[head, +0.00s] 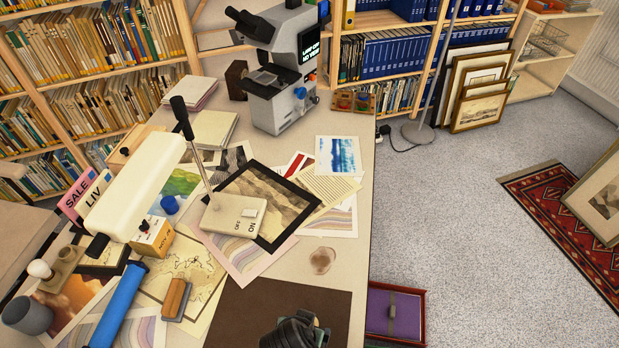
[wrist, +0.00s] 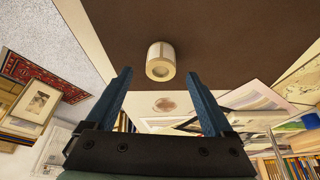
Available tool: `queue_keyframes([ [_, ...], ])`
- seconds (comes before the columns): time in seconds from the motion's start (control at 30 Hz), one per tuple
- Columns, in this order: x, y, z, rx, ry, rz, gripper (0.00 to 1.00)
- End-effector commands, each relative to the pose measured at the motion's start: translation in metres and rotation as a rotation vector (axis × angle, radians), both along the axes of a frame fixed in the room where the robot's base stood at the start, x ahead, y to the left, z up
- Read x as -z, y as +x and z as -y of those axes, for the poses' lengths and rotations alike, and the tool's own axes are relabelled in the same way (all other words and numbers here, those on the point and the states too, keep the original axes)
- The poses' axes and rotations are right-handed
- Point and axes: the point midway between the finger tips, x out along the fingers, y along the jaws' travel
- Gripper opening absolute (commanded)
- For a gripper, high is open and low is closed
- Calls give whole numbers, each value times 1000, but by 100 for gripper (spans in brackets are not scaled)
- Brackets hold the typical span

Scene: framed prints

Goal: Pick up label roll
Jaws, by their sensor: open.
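The label roll (wrist: 160,60) is a short cream cylinder with a pale round end and a small dark centre. In the wrist view it stands out against the dark brown mat (wrist: 215,25), near the mat's edge. My gripper (wrist: 159,76) is open, with its two blue fingers spread wide. The roll appears between and just beyond the fingertips, and nothing is held. In the head view the dark top of my arm shows over the brown mat (head: 255,310) at the bottom, and I cannot see the roll there.
A stain (head: 322,260) marks clear desk beyond the mat. An open drawer (head: 405,310) juts out at right.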

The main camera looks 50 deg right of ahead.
Motion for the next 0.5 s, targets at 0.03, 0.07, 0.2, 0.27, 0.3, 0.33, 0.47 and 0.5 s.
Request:
queue_keyframes([
  [0.03, 6, 1, 2, 2, 0, -2, 87],
  [0.07, 10, 1, 3, 2, 1, -2, 87],
  [0.2, 28, 4, 9, 1, 1, -1, 87],
  [0.27, 34, 5, 12, 1, 0, 0, 87],
  [0.3, 37, 5, 13, 1, 0, 0, 87],
  [0.33, 38, 5, 14, 1, 0, -1, 87],
  [0.47, 41, 6, 15, 0, 0, 0, 87],
  [0.5, 41, 6, 15, 0, 0, 0, 87],
])
